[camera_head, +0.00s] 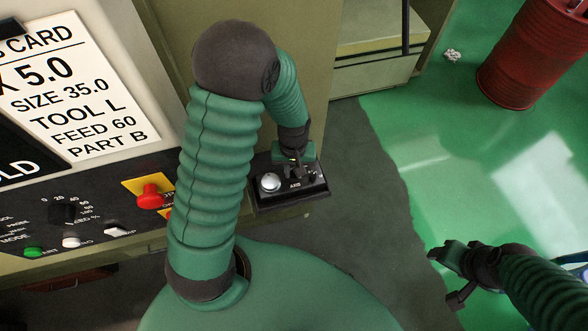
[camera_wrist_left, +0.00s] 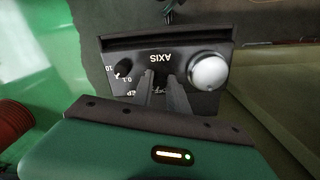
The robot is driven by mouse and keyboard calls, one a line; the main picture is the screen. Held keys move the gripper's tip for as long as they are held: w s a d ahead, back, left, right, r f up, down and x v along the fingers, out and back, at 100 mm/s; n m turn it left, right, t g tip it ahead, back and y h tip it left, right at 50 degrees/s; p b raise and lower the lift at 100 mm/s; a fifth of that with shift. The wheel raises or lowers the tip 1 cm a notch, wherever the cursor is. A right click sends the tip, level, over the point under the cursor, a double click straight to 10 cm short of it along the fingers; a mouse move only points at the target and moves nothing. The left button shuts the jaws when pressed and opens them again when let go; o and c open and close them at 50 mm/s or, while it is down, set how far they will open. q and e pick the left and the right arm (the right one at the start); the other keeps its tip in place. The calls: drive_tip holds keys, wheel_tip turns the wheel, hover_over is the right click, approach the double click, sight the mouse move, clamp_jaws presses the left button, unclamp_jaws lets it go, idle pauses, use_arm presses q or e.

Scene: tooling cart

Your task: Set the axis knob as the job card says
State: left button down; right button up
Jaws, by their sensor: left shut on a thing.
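My left gripper (camera_head: 296,168) reaches down to a small black control box (camera_head: 262,200). In the left wrist view, my left gripper's fingers (camera_wrist_left: 165,92) are shut at the box, below the upside-down AXIS label (camera_wrist_left: 153,58). The axis knob between them is mostly hidden, and its setting cannot be read. My right gripper (camera_head: 455,275) hangs over the floor, away from the box.
The box also has a round silver knob (camera_wrist_left: 208,71) and a small black knob (camera_wrist_left: 123,69) marked 0.1 and 10. A red stop button (camera_head: 151,197) and a green button (camera_head: 33,252) are on the panel at left. A red drum (camera_head: 530,55) stands at upper right.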

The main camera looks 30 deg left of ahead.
sight(293, 173)
use_arm(q)
drive_tip(key=shift+m, duration=2.2)
drive_tip(key=c, duration=1.3)
unclamp_jaws()
wheel_tip(293, 173, up, 17)
drive_tip(key=b, duration=0.3)
drive_tip(key=shift+f, duration=0.1)
